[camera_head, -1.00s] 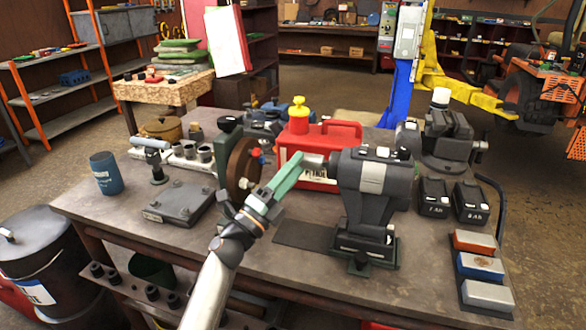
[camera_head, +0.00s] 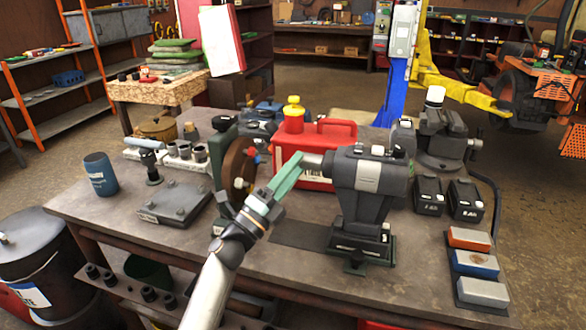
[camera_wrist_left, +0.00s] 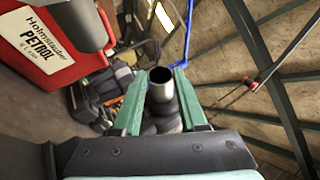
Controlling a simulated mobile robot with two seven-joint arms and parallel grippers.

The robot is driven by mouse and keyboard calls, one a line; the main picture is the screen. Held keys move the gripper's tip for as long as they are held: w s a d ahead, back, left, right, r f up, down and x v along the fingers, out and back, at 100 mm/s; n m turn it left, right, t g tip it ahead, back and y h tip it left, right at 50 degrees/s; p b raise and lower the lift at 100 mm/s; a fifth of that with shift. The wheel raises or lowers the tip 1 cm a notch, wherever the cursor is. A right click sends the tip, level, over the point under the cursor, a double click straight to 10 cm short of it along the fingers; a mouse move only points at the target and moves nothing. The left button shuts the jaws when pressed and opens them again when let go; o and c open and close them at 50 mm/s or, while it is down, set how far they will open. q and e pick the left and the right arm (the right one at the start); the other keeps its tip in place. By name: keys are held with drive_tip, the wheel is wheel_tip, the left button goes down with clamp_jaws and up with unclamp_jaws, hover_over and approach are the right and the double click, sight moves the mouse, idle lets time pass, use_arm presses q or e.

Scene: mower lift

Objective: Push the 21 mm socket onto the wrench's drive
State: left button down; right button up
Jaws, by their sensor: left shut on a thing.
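The wrench (camera_head: 368,172) is a large grey and black tool standing upright on its base, nose to the left. My left gripper (camera_head: 298,163) has green fingers and is at the nose end. It is shut on a light-grey socket (camera_head: 314,159), which also shows between the fingers in the left wrist view (camera_wrist_left: 160,88), its dark open end facing the camera. The socket appears to line up with the wrench's nose. The drive is hidden, and I cannot tell how far the socket is on it. My right gripper is not in view.
A red petrol can (camera_head: 338,148) stands close behind the gripper. A brown wheel (camera_head: 238,165) is left of it. Several sockets stand in a rack (camera_head: 172,163) at the left. Two batteries (camera_head: 447,197) and coloured blocks (camera_head: 475,262) are at the right. The table's front middle is clear.

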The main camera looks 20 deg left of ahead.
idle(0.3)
use_arm(q)
drive_tip(key=shift+c, duration=1.8)
unclamp_jaws()
